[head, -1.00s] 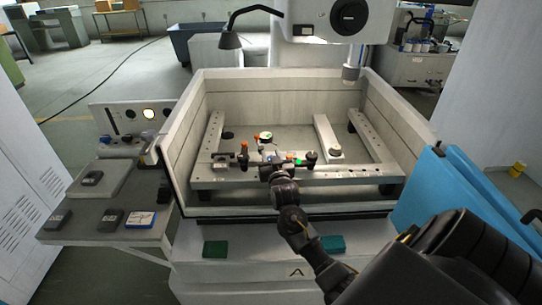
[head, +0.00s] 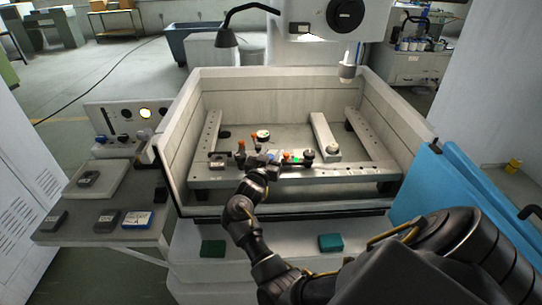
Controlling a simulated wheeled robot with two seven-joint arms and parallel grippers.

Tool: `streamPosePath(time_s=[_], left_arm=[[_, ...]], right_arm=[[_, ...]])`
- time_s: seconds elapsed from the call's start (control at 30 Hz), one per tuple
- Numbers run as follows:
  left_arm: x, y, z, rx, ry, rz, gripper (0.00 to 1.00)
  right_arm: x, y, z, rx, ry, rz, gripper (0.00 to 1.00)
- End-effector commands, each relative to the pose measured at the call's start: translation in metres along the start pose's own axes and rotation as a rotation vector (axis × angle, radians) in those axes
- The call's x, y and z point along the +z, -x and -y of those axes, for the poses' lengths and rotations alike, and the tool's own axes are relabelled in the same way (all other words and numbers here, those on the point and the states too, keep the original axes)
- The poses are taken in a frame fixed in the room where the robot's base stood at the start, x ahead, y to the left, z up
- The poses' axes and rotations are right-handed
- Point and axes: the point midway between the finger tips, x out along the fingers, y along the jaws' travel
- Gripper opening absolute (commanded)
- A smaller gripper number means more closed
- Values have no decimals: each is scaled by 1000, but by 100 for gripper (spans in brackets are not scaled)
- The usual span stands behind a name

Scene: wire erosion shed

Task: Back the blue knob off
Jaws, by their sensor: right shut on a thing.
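The blue knob (head: 271,155) shows as a small blue patch on the fixture, on the front rail (head: 350,172) inside the machine's open tank. My right gripper (head: 265,165) reaches in from the front, directly at the knob, and is shut on it. The fingers and most of the knob are small and partly hidden by my wrist, so the knob's turn cannot be read. My left gripper is not in view.
The tank walls (head: 176,140) surround the rails on the sides and back. A lamp (head: 226,38) and the machine head (head: 345,18) hang above. A side table (head: 75,232) stands left, a blue panel (head: 425,190) right. Green blocks (head: 213,249) lie on the front ledge.

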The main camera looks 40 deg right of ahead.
Motion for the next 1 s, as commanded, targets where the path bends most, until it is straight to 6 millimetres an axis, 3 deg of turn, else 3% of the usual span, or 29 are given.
streamPosePath(time_s=[0.4,0.43,0.5,0.83,1.0], left_arm=[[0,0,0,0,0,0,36],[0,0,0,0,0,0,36],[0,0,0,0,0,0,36],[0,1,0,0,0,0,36],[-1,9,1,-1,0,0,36]], right_arm=[[-1,-1,-1,9,-1,-2,11],[-1,-1,-1,9,-1,-2,37],[-1,-1,-1,9,-1,-2,43],[-1,0,-1,-9,0,-1,43],[-2,-1,-1,-126,5,-4,43]])
